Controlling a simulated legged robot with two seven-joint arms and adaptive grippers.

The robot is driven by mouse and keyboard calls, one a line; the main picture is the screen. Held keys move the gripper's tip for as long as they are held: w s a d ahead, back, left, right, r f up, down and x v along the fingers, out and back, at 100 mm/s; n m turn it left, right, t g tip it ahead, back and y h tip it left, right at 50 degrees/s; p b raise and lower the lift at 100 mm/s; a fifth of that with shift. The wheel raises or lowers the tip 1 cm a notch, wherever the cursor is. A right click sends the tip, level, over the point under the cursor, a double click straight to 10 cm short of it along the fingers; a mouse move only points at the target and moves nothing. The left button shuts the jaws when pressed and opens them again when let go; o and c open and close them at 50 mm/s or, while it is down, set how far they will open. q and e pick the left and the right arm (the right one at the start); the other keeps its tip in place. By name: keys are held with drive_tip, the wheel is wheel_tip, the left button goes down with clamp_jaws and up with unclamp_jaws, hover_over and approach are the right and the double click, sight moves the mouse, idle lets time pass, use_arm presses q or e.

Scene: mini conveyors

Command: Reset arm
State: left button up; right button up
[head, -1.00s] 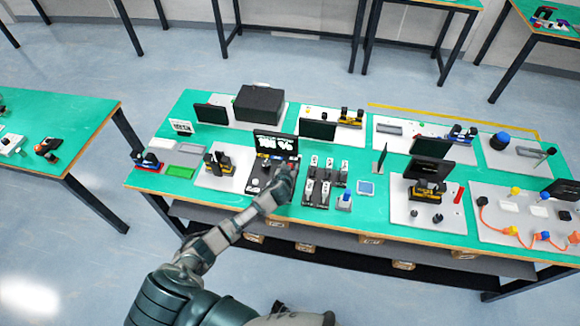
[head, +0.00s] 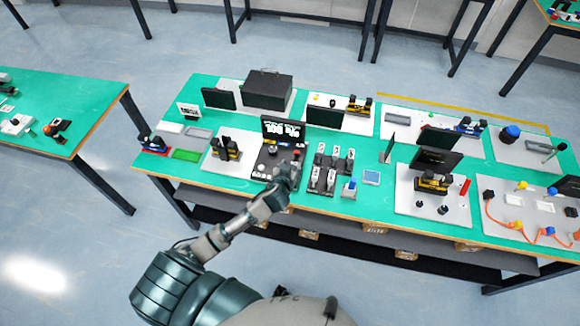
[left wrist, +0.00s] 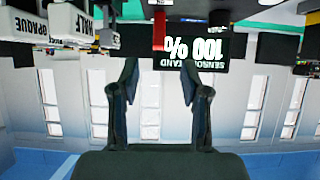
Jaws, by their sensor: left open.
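My left gripper (head: 283,175) is at the front edge of the green table (head: 240,184), just in front of a black sensor stand with a lit screen (head: 283,131). In the left wrist view, the two fingers of my left gripper (left wrist: 158,80) stand apart with nothing between them. That view is upside down, and the lit screen (left wrist: 190,48) reads "100 %" beyond the fingers. My right gripper is in neither view.
Several white-topped switches (head: 328,168) stand right of the left gripper. A yellow and black device (head: 225,148) stands left of it. A black box (head: 268,90) is at the back. A second green table (head: 70,110) is at the left, with open floor between.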

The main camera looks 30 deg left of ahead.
use_arm(q)
drive_tip(key=shift+s+r, duration=0.15)
idle(0.4)
drive_tip(key=shift+s+d+f, duration=0.15)
drive_tip(key=shift+s+f, duration=0.1)
drive_tip(key=s+d+f+m+g+h, duration=0.1)
drive_tip(key=s+d+f+m+g, duration=0.15)
drive_tip(key=s, duration=0.75)
drive_tip(key=s+d+f+m+g+h, duration=0.1)
drive_tip(key=s+d+f+g, duration=0.15)
drive_tip(key=s, duration=0.75)
drive_tip(key=s+d+f+m+g+h, duration=0.1)
drive_tip(key=s+f+g, duration=0.15)
drive_tip(key=s, duration=0.75)
wheel_tip(320, 180, down, 24)
drive_tip(key=g, duration=0.2)
drive_tip(key=s+a+f+g, duration=0.1)
drive_tip(key=s+a+f, duration=0.2)
drive_tip(key=s+f, duration=1.5)
drive_tip(key=shift+s, duration=0.35)
